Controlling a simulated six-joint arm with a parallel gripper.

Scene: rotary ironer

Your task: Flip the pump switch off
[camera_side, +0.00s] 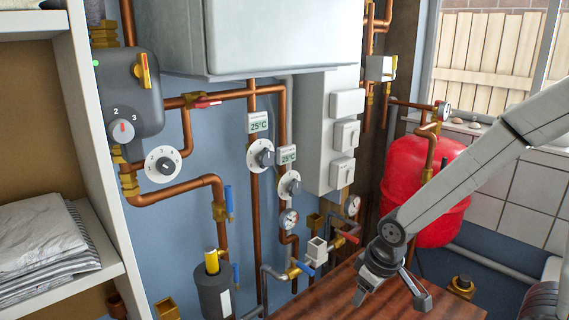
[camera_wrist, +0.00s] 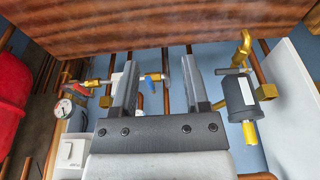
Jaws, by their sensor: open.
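No label naming the pump switch is legible. A dark grey unit (camera_side: 130,95) on the wall at upper left has a green light, a yellow lever (camera_side: 145,70) and a red-marked dial (camera_side: 122,131). A pale panel (camera_side: 325,130) at centre carries several white square switches (camera_side: 346,135); I cannot tell which control is the pump switch. In the wrist view, a white square switch (camera_wrist: 72,151) shows at lower left. My gripper (camera_side: 392,299) is open and empty above the wooden tabletop, right of and below the panel. Its two fingers also show in the wrist view (camera_wrist: 159,75).
Copper pipes with valves and gauges (camera_side: 288,218) run along the blue wall. A red tank (camera_side: 408,180) stands behind my arm. The brown wooden tabletop (camera_side: 335,295) lies below. White shelves with folded cloth (camera_side: 40,235) stand at the left.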

